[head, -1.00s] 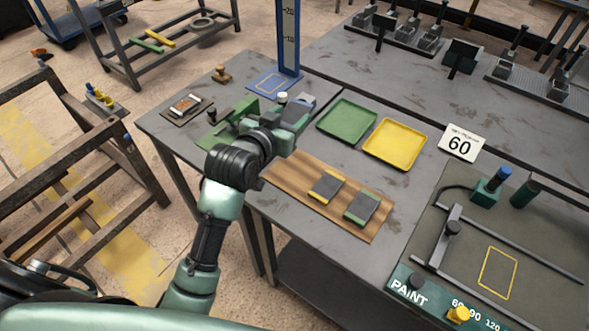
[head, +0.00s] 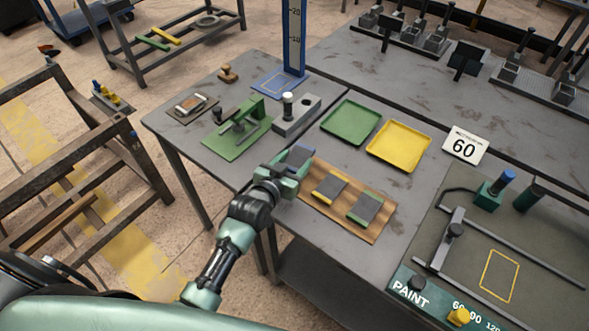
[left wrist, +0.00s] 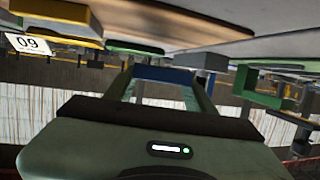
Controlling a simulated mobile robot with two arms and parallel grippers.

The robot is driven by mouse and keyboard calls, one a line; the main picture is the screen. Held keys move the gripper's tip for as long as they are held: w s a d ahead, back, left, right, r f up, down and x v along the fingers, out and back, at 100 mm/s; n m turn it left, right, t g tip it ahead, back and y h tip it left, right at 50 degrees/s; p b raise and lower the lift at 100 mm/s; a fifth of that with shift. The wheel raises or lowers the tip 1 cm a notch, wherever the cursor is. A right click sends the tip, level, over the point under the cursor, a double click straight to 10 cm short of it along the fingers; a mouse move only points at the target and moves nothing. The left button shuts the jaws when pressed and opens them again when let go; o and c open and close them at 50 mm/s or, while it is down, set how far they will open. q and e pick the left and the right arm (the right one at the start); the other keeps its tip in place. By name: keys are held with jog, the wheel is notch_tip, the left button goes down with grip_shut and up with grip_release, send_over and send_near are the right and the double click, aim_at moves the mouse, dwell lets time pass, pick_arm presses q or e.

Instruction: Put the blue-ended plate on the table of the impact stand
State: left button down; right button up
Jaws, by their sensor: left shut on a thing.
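My left gripper (head: 294,168) is shut on the blue-ended plate (head: 299,157), a dark flat piece, at the left end of the wooden board. I cannot tell whether the plate touches the board. Its blue end (left wrist: 165,75) shows between the fingers in the left wrist view. The impact stand (head: 294,35) is a tall blue post with a scale, at the back of the table. Its blue table (head: 275,84) has a yellow outlined rectangle and is empty. My right gripper is not in view.
A yellow-ended plate (head: 330,187) and a green-ended plate (head: 364,207) lie on the wooden board (head: 340,220). Green (head: 351,122) and yellow (head: 398,146) trays lie to the right.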

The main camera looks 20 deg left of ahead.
pick_arm(q)
jog(key=shift+f+p, duration=0.35)
jog(key=shift+f, duration=1.35)
jog(key=shift+f, duration=0.1)
jog(key=c, duration=0.5)
grip_release()
jog(key=shift+s+f, duration=0.1)
jog(key=shift+f, duration=0.05)
